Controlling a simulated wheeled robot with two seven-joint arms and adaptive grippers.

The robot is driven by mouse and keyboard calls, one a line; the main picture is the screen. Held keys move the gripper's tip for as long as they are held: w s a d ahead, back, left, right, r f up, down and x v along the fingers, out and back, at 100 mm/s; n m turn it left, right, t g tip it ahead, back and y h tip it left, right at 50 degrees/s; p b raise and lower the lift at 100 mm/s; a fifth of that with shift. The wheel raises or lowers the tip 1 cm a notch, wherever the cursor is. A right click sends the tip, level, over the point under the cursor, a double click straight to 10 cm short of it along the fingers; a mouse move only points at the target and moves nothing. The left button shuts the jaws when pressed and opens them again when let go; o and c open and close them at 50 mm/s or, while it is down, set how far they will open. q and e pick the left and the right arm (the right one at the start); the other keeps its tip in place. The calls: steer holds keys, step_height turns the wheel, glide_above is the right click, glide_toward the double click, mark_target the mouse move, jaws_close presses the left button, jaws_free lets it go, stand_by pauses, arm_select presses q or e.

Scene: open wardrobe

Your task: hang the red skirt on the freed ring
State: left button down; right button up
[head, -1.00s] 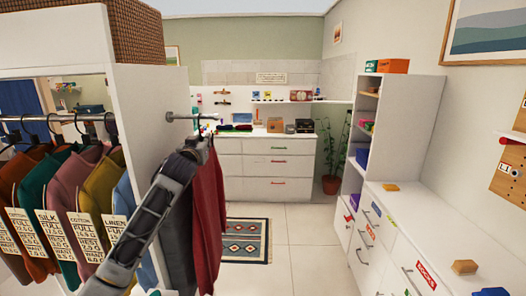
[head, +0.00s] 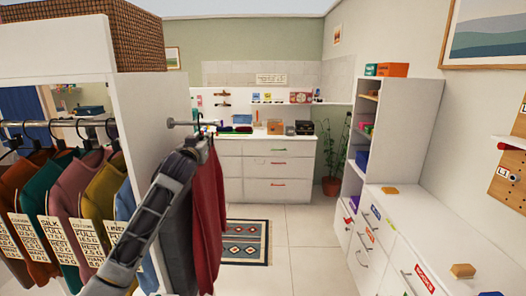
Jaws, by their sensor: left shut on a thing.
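The red skirt (head: 208,225), a long dark-red garment, hangs upright just outside the wardrobe's side panel. My left gripper (head: 204,140) is at its top, just under the outer end of a short metal rod (head: 184,124) that sticks out from the panel. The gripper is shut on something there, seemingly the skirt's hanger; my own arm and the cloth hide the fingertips. A dark grey garment (head: 178,235) hangs beside the skirt, partly behind my arm. I cannot make out a free ring. My right gripper is not in view.
Several tagged garments, including a mustard one (head: 97,190), hang on a rail inside the open wardrobe (head: 148,100) at left. A white dresser (head: 255,170) stands at the back, and a low cabinet (head: 420,240) runs along the right. The floor between, with a patterned rug (head: 245,242), is clear.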

arm_select(q)
steer(key=shift+r+p, duration=0.55)
steer(key=shift+r, duration=0.2)
stand_by(1.0)
steer(key=shift+f, duration=0.15)
steer(key=shift+f+b, duration=0.9)
steer(key=shift+f, duration=0.85)
steer(key=c, duration=1.3)
jaws_free()
